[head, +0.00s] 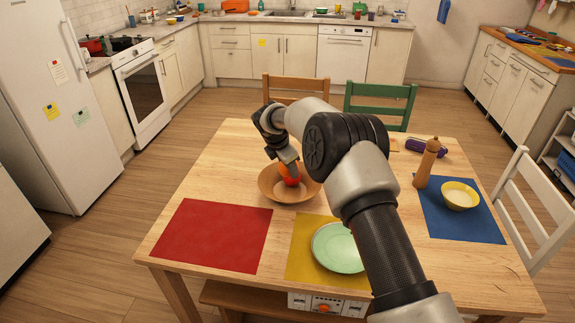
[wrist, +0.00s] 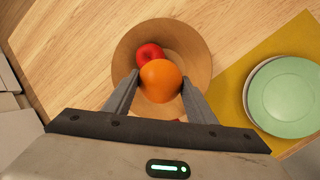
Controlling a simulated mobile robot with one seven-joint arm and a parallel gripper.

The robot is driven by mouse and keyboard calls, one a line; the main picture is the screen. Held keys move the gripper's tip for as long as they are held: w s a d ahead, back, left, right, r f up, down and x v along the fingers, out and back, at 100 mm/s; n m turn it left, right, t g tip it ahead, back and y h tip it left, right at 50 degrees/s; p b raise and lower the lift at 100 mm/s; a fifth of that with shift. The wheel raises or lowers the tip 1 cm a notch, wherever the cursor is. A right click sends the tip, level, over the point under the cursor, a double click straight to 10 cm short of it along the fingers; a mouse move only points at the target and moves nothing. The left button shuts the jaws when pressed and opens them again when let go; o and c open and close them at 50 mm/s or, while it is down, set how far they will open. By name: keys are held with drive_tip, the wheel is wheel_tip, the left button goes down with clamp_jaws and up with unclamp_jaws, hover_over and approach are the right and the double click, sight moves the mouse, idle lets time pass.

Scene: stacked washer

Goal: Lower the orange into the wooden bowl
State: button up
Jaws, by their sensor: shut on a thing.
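The orange (wrist: 160,81) is held between the two fingers of my gripper (wrist: 158,92), which is shut on it. In the head view the orange (head: 289,180) shows at the fingertips, within the outline of the wooden bowl (head: 272,190). The bowl stands on the table, and its rim shows around the orange in the wrist view (wrist: 198,60). A red apple (wrist: 149,53) lies in the bowl beside the orange in the picture. Another bit of red shows low between the fingers, mostly hidden. I cannot tell how high the orange is above the bowl's bottom.
A red mat (head: 212,235) lies in front of the bowl. A green plate (head: 338,248) is on a yellow mat (head: 299,262). A pepper mill (head: 427,163) and a yellow bowl (head: 460,196) on a blue mat (head: 480,222) stand to the right. Chairs stand around the table.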

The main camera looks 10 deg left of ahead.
drive_tip(key=shift+f+b, duration=1.25)
drive_tip(key=shift+f, duration=1.45)
drive_tip(key=shift+f+b, duration=1.15)
drive_tip(key=shift+f, duration=0.9)
drive_tip(key=o, duration=1.2)
drive_tip(key=shift+s, duration=0.1)
